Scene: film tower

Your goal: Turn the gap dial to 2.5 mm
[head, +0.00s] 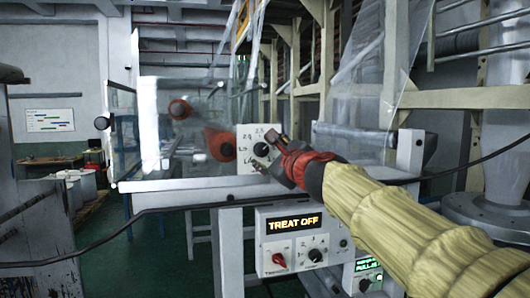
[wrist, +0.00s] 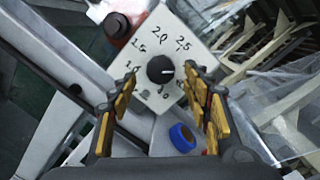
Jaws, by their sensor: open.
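The gap dial is a black round knob (head: 261,149) on a white plate (head: 244,133) with handwritten numbers around it. In the wrist view the knob (wrist: 160,69) shows a light pointer line aimed right, below the 2.5 mark (wrist: 183,43). The 1.5 and 2.0 marks are at the upper left and top; lower marks are partly hidden or hard to read. My gripper (wrist: 160,76) is open, with its yellow-padded fingers on either side of the knob. A gap shows between each finger and the knob. In the head view my gripper (head: 267,154) partly covers the plate.
A control box (head: 295,222) reading "TREAT OFF" with red and black knobs hangs below the rail. Red-orange parts (head: 219,143) stand left of the plate. Clear film (head: 375,80) hangs behind my arm. A blue ring (wrist: 182,137) lies below the plate.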

